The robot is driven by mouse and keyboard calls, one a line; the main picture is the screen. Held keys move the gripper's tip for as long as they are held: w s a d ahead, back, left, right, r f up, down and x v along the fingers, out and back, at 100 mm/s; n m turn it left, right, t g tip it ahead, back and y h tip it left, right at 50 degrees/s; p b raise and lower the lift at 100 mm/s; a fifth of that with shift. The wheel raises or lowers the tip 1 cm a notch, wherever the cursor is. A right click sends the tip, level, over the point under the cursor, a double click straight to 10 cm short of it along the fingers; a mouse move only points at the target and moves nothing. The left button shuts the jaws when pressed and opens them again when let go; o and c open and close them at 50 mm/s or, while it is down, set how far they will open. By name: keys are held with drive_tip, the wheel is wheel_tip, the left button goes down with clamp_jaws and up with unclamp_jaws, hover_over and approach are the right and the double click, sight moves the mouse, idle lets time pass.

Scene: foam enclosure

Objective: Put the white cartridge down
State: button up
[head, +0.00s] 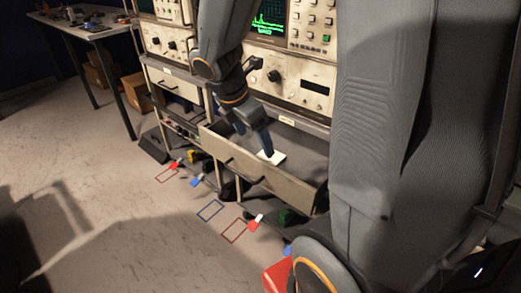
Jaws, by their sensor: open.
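The gripper is open. The picture is too small to tell whether a finger touches the cartridge.
The drawer's front wall with a dark handle stands close to my gripper. Instrument panels (285,80) rise behind it. Red and blue outlined rectangles (210,210) mark the floor. A table (85,28) stands at the far left, with open floor before it.

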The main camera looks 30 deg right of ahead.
drive_tip(key=s+m+y, duration=0.2)
drive_tip(key=s+m, duration=0.3)
drive_tip(key=m, duration=0.6)
drive_tip(key=s+a+m+g+y, duration=0.1)
drive_tip(key=s+m+y, duration=0.1)
drive_tip(key=s+m, duration=0.4)
drive_tip(key=m, duration=0.5)
drive_tip(key=shift+a+m, duration=0.2)
drive_tip(key=shift+m, duration=0.1)
drive_tip(key=shift+s, duration=0.1)
drive_tip(key=a+r+n+p, duration=0.2)
drive_tip(key=a+r+p, duration=0.1)
drive_tip(key=a+p, duration=0.3)
drive_tip(key=shift+a+r+n+p, duration=0.3)
drive_tip(key=shift+a+r+p, duration=0.1)
drive_tip(key=shift+a, duration=0.25)
